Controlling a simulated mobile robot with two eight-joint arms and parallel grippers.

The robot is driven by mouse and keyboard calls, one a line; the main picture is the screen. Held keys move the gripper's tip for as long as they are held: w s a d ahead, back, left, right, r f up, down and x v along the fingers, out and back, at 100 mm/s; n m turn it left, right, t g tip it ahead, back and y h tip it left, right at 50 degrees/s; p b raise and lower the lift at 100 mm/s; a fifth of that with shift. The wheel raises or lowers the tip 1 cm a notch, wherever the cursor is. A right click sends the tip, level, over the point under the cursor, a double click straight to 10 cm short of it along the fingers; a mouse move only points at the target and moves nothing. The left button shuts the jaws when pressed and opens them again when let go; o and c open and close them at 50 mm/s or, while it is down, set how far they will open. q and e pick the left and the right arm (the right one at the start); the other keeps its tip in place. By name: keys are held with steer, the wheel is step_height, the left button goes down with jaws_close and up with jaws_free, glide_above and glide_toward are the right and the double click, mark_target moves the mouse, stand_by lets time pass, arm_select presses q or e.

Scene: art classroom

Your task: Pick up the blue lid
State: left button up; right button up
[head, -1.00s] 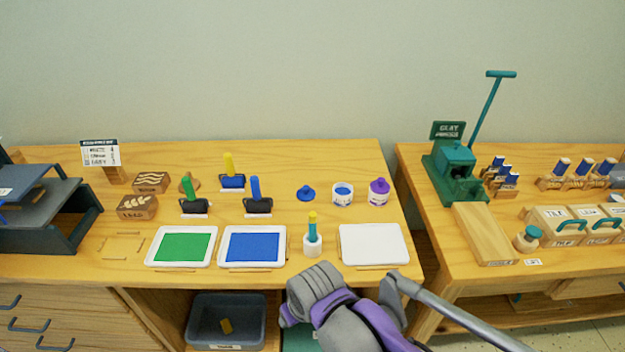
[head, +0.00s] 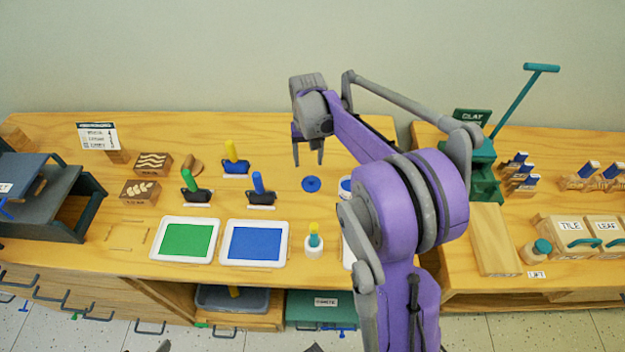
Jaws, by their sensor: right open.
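The blue lid (head: 312,184) lies flat on the wooden table, a small round disc with a knob. My right gripper (head: 308,160) is open and empty, fingers pointing down, above the table and just over the lid in the picture; it is apart from the lid. The open jar with blue paint (head: 345,186) is mostly hidden behind my right arm, to the right of the lid.
To the left stand a blue paint tray (head: 284,262), a green paint tray (head: 155,256) and several rollers. My arm covers the purple jar and most of the white tray.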

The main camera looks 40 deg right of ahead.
mark_target(311, 178)
steer(key=f, duration=0.7)
steer(key=shift+s+d+f, duration=0.15)
steer(key=shift+s+d, duration=0.1)
steer(key=shift+s, duration=0.15)
jaws_close()
